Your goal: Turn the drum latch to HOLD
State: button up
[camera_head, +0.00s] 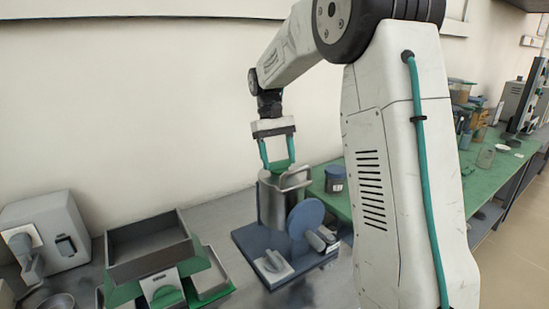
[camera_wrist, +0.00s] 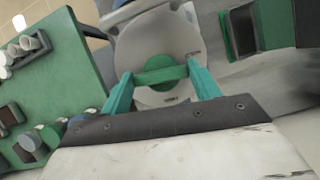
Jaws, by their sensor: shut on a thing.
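The drum (camera_head: 272,205) is a grey metal cylinder with a side handle, standing upright on a dark blue base plate (camera_head: 245,240). In the wrist view its round pale lid (camera_wrist: 150,40) shows from above. The drum latch (camera_wrist: 160,74) is a green round knob with a bar across it, in the middle of the lid. My gripper (camera_head: 278,166) is over the drum, pointing down. In the wrist view my teal fingers (camera_wrist: 160,75) are at the two ends of the bar, shut on the latch. Small dark marks on the lid are too small to read.
A blue disc (camera_head: 306,217) and a light grey switch-like block (camera_head: 272,268) are on the base plate, close to the drum. A dark open tray (camera_head: 150,262) is to the left, with a white machine (camera_head: 45,235) beyond. A blue jar (camera_head: 335,180) stands on the green bench (camera_head: 385,180).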

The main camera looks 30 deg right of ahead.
jog(key=shift+a+f+n, duration=0.1)
jog(key=shift+n, duration=0.5)
jog(key=shift+h, duration=0.3)
jog(key=o, duration=1)
jog(key=shift+w, duration=0.1)
jog(key=v, duration=0.8)
